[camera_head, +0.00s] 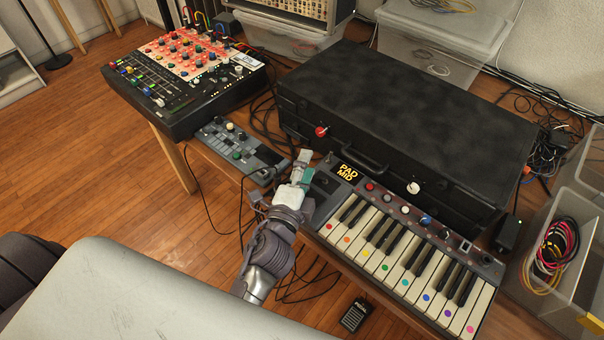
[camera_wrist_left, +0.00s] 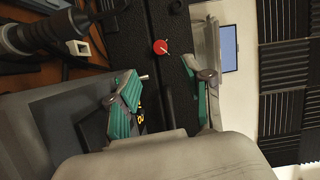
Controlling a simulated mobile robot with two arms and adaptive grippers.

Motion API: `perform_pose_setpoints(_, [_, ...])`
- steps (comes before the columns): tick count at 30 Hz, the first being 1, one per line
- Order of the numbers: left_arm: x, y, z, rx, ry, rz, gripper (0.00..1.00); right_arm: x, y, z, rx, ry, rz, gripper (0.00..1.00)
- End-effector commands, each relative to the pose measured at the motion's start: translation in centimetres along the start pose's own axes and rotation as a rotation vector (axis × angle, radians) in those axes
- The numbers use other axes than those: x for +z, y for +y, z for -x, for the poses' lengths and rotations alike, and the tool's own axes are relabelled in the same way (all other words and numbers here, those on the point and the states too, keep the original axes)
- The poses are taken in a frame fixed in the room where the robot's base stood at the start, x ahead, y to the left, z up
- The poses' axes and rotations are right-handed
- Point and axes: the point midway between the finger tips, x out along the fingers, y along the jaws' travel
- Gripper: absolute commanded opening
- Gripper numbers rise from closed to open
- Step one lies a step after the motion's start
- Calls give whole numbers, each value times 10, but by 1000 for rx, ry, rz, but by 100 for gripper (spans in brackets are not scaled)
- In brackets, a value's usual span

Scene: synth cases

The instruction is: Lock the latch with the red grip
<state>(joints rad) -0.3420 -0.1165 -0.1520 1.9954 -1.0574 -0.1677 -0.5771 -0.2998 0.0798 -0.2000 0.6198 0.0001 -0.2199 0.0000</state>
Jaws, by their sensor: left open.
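A black hard case (camera_head: 410,105) lies shut-looking on the table behind the keyboard. On its front face is a latch with a red grip (camera_head: 321,131), left of the case's handle (camera_head: 362,157). A second latch with a white grip (camera_head: 413,187) is to the right. My left gripper (camera_head: 304,166) is open, in front of and below the red grip, apart from it. In the left wrist view the red grip (camera_wrist_left: 160,46) shows ahead, between and beyond the open fingers (camera_wrist_left: 168,80). Whether the latch is locked I cannot tell. My right gripper is not in view.
A keyboard with coloured dots (camera_head: 400,245) stands in front of the case. A small grey device (camera_head: 238,150) and a mixer with coloured knobs (camera_head: 185,75) stand to the left. Loose cables lie around. A clear bin with cables (camera_head: 565,250) is at the right.

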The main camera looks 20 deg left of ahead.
Motion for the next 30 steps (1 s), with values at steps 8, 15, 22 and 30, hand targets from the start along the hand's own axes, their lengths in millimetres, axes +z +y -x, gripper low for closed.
perform_pose_setpoints(8, [0, 0, 26, 0, -1, -1, 50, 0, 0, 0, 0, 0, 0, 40])
perform_pose_setpoints(15, [0, 0, 27, -1, 0, -1, 50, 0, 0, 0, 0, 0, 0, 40])
perform_pose_setpoints(22, [0, 0, 27, -1, 0, -1, 50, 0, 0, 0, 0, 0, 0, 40])
perform_pose_setpoints(30, [0, 0, 27, 0, 0, -1, 50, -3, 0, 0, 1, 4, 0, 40])
